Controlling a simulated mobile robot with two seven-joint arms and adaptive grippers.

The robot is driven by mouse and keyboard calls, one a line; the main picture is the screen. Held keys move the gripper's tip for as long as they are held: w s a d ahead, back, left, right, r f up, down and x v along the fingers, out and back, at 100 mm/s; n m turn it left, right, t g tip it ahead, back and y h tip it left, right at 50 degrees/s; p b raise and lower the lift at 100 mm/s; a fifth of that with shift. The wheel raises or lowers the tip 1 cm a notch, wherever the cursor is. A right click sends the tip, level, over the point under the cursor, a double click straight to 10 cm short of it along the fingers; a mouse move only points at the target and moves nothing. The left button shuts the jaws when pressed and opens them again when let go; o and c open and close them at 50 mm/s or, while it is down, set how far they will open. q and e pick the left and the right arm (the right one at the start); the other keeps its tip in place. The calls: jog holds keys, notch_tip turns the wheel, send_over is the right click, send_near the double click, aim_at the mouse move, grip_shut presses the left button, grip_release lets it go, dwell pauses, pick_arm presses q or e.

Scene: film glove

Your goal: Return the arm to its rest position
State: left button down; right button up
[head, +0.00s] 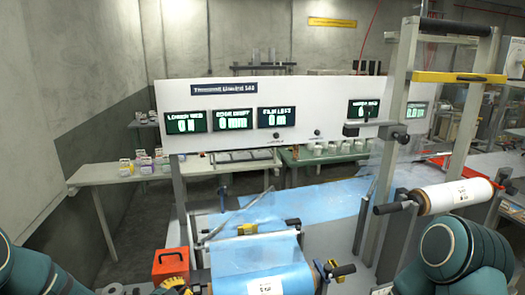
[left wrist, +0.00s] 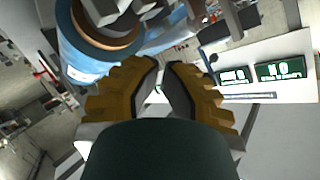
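My left gripper (head: 176,286) shows at the bottom edge of the head view, left of the blue film roll (head: 262,284); only a small yellow part shows there. In the left wrist view, the left gripper's (left wrist: 162,72) two ochre ribbed fingers stand a little apart with nothing seen between them. The blue roll (left wrist: 82,58) with its brown core is close by at upper left in that view. My left arm (head: 35,272) enters at the lower left of the head view. My right arm (head: 462,255) shows as a dark green joint at lower right; its gripper is out of sight.
A red-orange box (head: 170,263) stands near my left gripper. A white display panel (head: 330,100) spans the machine behind. A white film roll (head: 455,196) hangs on the right frame. A side table (head: 115,175) stands left.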

pick_arm(q)
jog(key=s+d+f+n+g+y, duration=0.1)
jog(key=s+d+f+n+g, duration=0.2)
jog(key=s+f, duration=0.35)
jog(key=s+d+f+n+g, duration=0.25)
jog(key=s+f+n, duration=0.25)
jog(key=f, duration=0.3)
jog(key=s+d+f+n+g, duration=0.2)
jog(key=s+f+n+g, duration=0.2)
jog(key=s, duration=0.4)
jog(key=s+d+f+n+g, duration=0.2)
jog(key=s+f+n+g, duration=0.15)
jog(key=s, duration=0.55)
jog(key=w+d+f+m+t+b, duration=0.1)
jog(key=w+f+b, duration=0.3)
jog(key=b, duration=0.6)
jog(key=shift+w+d+f+t, duration=0.2)
jog(key=shift+w+d+t, duration=0.35)
jog(key=shift+w, duration=0.55)
jog(key=shift+m, duration=0.25)
jog(key=shift+d, duration=0.1)
